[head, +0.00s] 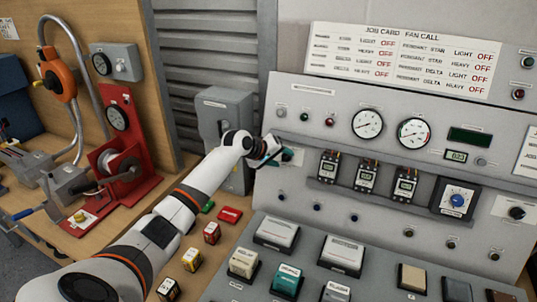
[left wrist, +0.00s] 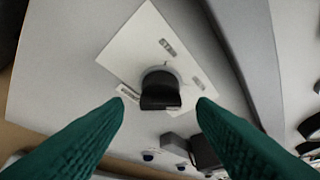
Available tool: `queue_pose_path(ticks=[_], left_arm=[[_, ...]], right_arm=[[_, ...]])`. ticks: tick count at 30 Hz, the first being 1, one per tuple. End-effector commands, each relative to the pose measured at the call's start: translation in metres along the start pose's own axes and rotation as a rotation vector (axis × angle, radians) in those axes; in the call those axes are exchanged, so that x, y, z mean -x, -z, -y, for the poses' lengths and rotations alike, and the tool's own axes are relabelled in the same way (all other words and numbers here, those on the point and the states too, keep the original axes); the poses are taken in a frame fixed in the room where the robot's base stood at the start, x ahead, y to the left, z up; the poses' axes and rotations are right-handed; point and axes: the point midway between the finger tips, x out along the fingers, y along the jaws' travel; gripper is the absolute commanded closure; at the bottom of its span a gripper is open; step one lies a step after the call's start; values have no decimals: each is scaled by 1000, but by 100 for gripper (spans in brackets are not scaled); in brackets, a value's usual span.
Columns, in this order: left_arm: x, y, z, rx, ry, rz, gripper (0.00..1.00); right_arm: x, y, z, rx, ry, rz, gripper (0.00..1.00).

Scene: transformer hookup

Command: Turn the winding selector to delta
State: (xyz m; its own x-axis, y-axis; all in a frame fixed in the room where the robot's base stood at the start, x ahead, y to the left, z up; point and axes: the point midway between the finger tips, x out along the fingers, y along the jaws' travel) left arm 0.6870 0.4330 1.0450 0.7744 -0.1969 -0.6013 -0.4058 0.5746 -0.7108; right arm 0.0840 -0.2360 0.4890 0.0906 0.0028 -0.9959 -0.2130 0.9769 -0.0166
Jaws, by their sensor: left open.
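The winding selector appears in the left wrist view as a black knob (left wrist: 160,94) on a white plate (left wrist: 150,42) with small labels too blurred to read. My left gripper (left wrist: 160,102) is open, with one teal finger on each side of the knob and gaps between. In the head view my left gripper (head: 277,154) is at the left end of the grey upright panel (head: 300,165) and hides the knob there. My right gripper is not in view.
The panel carries two round gauges (head: 368,123), several breakers (head: 366,177), a blue dial (head: 457,200) and another black knob (head: 516,212). A grey box (head: 226,108) stands close behind my left wrist. Small coloured blocks (head: 230,215) lie on the bench below my arm.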

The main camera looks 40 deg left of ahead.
Motion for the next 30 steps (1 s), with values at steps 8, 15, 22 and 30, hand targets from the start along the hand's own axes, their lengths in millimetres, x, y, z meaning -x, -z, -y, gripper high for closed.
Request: queue_pose_path(ticks=[8,15,22,30], left_arm=[[52,2,-2,-6,-3,1,49],[92,1,-2,-4,-2,0,49],[106,1,0,-1,-2,-2,49],[106,1,0,-1,-2,-2,49]], right_arm=[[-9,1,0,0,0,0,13],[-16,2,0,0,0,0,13],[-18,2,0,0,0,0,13],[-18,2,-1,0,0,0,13]])
